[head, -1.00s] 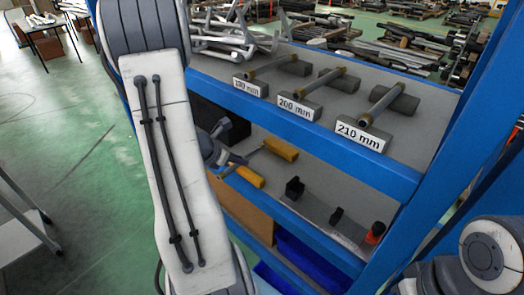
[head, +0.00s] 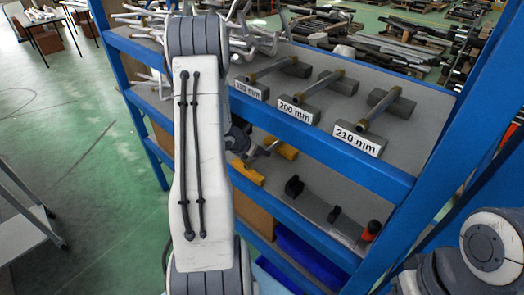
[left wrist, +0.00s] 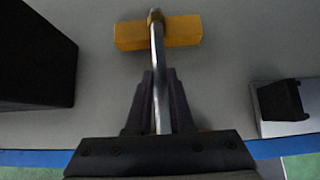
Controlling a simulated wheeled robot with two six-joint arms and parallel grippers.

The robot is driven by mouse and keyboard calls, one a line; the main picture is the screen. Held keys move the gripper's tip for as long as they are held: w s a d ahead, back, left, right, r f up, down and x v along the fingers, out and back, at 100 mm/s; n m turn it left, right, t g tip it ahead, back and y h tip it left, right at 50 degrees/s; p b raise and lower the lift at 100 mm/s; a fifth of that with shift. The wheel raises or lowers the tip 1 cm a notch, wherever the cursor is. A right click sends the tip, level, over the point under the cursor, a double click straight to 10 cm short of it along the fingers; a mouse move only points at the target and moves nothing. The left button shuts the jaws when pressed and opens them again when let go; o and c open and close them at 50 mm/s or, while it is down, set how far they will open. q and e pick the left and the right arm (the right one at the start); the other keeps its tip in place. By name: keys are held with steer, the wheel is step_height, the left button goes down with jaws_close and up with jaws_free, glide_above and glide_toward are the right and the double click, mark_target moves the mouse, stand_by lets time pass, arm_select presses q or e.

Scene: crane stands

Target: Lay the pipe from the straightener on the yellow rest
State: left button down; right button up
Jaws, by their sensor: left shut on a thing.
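My left gripper (head: 254,154) is at the lower shelf, partly hidden behind my own forearm in the head view. In the left wrist view its fingers (left wrist: 160,103) are shut on a thin grey pipe (left wrist: 157,62). The pipe points away from the gripper, and its brass-coloured far end lies over a block of the yellow rest (left wrist: 130,35). I cannot tell whether they touch. In the head view the yellow rest shows as a far block (head: 284,149) and a near block (head: 247,173), with the gripper between them. My right gripper is out of view.
Black blocks (head: 294,187) and an orange-topped piece (head: 372,229) stand right of the rest. A black box (left wrist: 35,55) is left of the gripper. Above, the upper shelf holds pipes on labelled grey stands, including the 210 mm stand (head: 358,137). Blue rails edge both shelves.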

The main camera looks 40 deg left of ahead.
arm_select(q)
steer(key=shift+f, duration=0.1)
steer(key=shift+f+b, duration=0.15)
steer(key=shift+b, duration=0.15)
steer(key=c, duration=0.8)
jaws_free()
